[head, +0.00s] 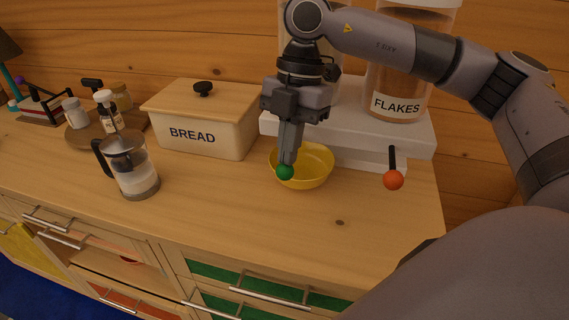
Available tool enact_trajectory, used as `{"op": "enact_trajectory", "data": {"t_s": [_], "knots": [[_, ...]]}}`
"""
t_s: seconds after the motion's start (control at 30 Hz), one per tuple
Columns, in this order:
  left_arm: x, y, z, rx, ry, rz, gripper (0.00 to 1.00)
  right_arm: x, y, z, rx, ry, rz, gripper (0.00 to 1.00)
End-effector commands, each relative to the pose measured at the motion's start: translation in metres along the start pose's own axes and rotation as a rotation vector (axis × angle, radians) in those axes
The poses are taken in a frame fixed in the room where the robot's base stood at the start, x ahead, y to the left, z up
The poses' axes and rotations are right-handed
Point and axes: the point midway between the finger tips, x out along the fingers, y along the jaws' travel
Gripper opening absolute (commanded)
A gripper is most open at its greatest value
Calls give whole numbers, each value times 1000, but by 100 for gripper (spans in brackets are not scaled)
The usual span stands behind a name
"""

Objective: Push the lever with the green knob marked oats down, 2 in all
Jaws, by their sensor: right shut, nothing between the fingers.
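The green knob (285,172) shows just below the fingertips of my right gripper (288,160), in front of the left part of a yellow bowl (314,168). My right gripper points down and is shut with nothing held. Its tips meet the knob's top in the picture; I cannot tell whether they press on it. The green knob's lever and any oats label are hidden behind my gripper and arm. To the right, the orange knob (393,180) hangs on a dark lever under the canister marked FLAKES (398,75). My left gripper is out of view.
The white dispenser base (418,132) carries the canisters. A BREAD box (207,130) stands left of it. A glass press (136,172) and a round tray (82,137) with jars are further left. The counter's front is clear.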

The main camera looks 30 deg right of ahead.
Motion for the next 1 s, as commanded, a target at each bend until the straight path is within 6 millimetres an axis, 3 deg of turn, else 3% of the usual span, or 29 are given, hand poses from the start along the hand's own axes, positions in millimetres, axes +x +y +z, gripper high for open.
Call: {"op": "enact_trajectory", "data": {"t_s": [0.03,0.17,0.4,0.7,1.0], "knots": [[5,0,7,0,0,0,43,12,0,3,0,1,-2,0],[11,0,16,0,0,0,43,26,0,6,-1,1,-2,0],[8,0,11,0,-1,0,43,20,0,7,0,1,-3,0],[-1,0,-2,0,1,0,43,3,0,33,3,0,-2,0],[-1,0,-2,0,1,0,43,2,0,33,1,-1,-1,0]]}}
